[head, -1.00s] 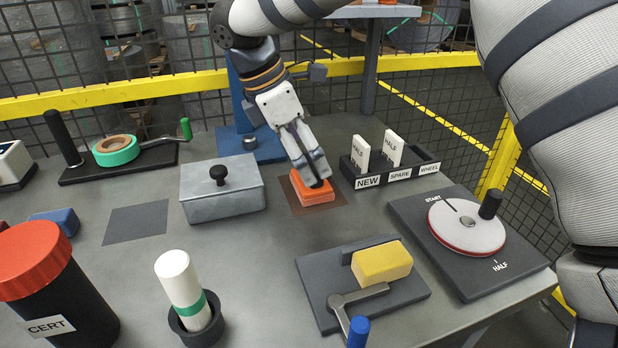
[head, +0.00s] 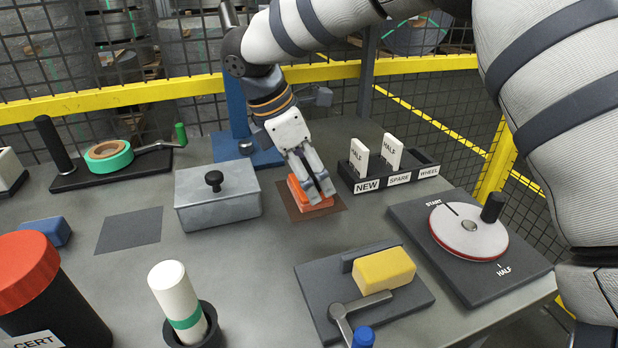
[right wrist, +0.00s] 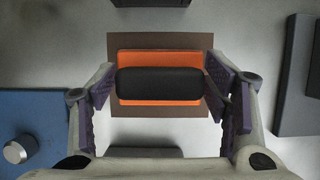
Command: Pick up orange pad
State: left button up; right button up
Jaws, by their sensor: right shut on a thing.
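The orange pad (head: 299,192) sits on a brown mat (head: 338,204) near the back middle of the table. My right gripper (head: 318,190) reaches down over it and is shut on it, hiding part of its top. In the right wrist view the orange pad (right wrist: 160,61) lies between my right gripper's fingers (right wrist: 160,85), one on each side, with a dark rounded bar across its middle. I cannot tell any gap between the pad and the mat. My left gripper is not in view.
A grey lidded box (head: 218,200) stands just left of the mat. A black rack with white HALF tags (head: 388,180) is close on the right. A blue stand (head: 240,135) rises behind. In front is a plate with a yellow block (head: 384,270). Bare table lies between.

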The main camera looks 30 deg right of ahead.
jog(key=shift+r, duration=0.35)
jog(key=v, duration=0.3)
jog(key=shift+s+d+r, duration=0.15)
jog(key=shift+s+r, duration=0.1)
jog(key=shift+r, duration=0.15)
jog(key=s+a+r, duration=0.4)
jog(key=a+r, duration=0.4)
jog(key=a, duration=0.4)
jog(key=shift+s+r, duration=0.3)
jog(key=shift+s, duration=0.1)
